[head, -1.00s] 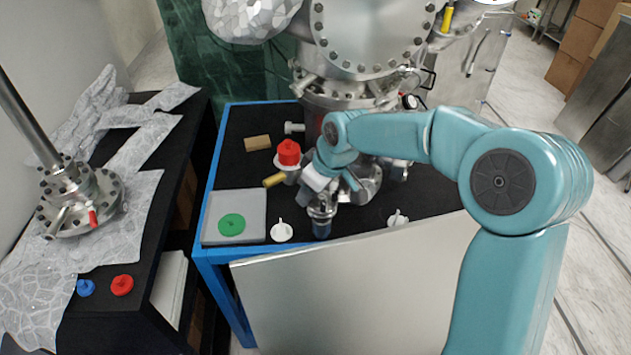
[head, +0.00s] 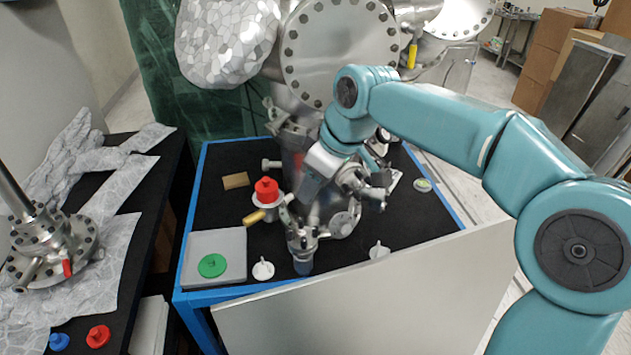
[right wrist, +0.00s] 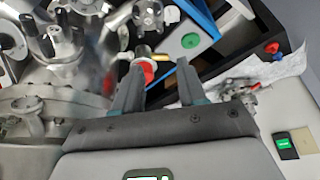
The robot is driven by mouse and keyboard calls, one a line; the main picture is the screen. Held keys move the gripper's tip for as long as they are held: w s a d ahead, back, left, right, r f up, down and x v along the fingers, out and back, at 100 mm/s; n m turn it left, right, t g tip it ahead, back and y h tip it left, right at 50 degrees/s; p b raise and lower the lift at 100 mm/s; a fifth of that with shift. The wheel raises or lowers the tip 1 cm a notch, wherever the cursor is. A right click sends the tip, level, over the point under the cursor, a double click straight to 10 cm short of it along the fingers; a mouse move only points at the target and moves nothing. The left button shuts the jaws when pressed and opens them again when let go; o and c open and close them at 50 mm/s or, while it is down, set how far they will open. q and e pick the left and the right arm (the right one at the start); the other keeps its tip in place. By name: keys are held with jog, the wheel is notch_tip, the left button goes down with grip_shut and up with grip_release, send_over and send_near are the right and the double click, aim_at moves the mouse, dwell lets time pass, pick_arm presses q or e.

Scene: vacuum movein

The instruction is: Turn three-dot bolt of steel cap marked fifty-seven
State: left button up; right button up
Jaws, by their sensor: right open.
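My right gripper (head: 308,192) reaches in from the right over the black-topped, blue-edged table, beside the steel vacuum fittings. In the right wrist view its two dark fingers (right wrist: 160,88) are apart, with nothing held between them. A steel capped fitting with a bluish lower part (head: 302,242) stands near the table's front edge, below the gripper. Other steel fittings (head: 362,185) stand right of the gripper. Bolted steel parts also show in the right wrist view (right wrist: 66,40). No number or dot marking is readable, so I cannot tell which cap is fifty-seven. My left gripper is not in view.
A red-capped fitting (head: 266,190) with a yellow handle stands left of the gripper. A grey tray (head: 230,245) holds a green cap (head: 212,265). White caps (head: 263,270) lie along the front. The large steel chamber (head: 335,50) rises behind. A metal panel (head: 370,300) stands in front.

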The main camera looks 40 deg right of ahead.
jog(key=shift+c, duration=1.3)
jog(key=shift+w+f+n, duration=0.1)
jog(key=shift+f+n, duration=0.3)
jog(key=shift+n, duration=0.6)
jog(key=shift+c, duration=0.2)
jog(key=n+h+b, duration=0.3)
jog(key=n+b, duration=0.1)
jog(key=n, duration=2.3)
send_near(301, 220)
jog(key=f, duration=0.1)
jog(key=shift+w+d+f, duration=0.15)
jog(key=shift+d+f, duration=0.05)
jog(key=shift+f, duration=0.1)
jog(key=shift+t, duration=0.3)
jog(key=b+x, duration=0.1)
jog(key=x, duration=0.6)
jog(key=shift+f, duration=0.1)
grip_shut()
